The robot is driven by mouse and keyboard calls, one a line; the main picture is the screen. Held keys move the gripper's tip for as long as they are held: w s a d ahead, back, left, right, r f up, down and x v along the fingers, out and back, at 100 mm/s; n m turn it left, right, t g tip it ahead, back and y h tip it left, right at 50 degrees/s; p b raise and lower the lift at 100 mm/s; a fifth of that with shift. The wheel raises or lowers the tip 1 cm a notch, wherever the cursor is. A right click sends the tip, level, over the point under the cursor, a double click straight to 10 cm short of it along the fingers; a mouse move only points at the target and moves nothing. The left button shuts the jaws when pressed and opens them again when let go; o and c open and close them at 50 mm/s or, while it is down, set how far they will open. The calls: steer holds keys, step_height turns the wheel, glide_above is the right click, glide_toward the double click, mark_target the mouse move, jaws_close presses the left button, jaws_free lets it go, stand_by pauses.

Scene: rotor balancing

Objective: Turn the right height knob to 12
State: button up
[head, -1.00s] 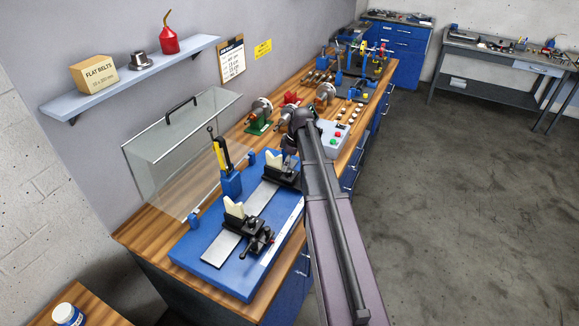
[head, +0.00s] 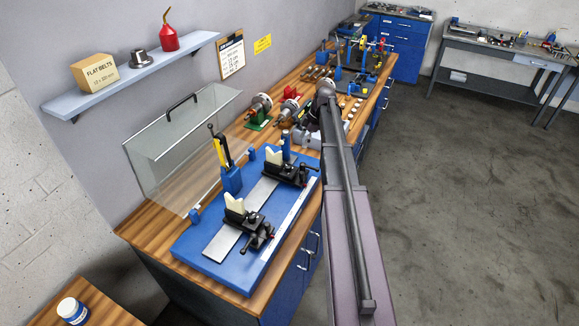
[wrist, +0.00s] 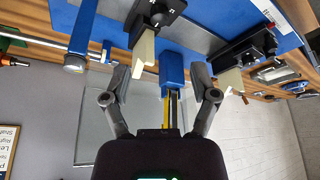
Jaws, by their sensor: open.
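The blue balancing stand (head: 215,262) sits on the bench's near end with two black supports on its steel rail. The right support (head: 292,172) carries a cream V-block; black knobs are at its front side, and no number on them is legible. In the wrist view, the right support (wrist: 158,14) is at the top, above and left of my fingers. The left support (head: 250,225) is nearer in the head view and at upper right in the wrist view (wrist: 243,57). My gripper (wrist: 162,82) is open and empty. In the head view, my gripper (head: 307,136) is partly hidden behind my arm, beyond the right support.
A blue holder with a yellow-handled tool (head: 228,172) stands behind the rail and shows between my fingers in the wrist view (wrist: 172,68). A blue post (head: 286,147) stands near the right support. A clear guard (head: 185,145) is open behind. Rotors (head: 260,108) sit farther along the bench.

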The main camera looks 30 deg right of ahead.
mark_target(290, 166)
steer(key=shift+b+x, duration=6.2)
steer(key=shift+x, duration=0.6)
steer(key=shift+f, duration=0.1)
jaws_close()
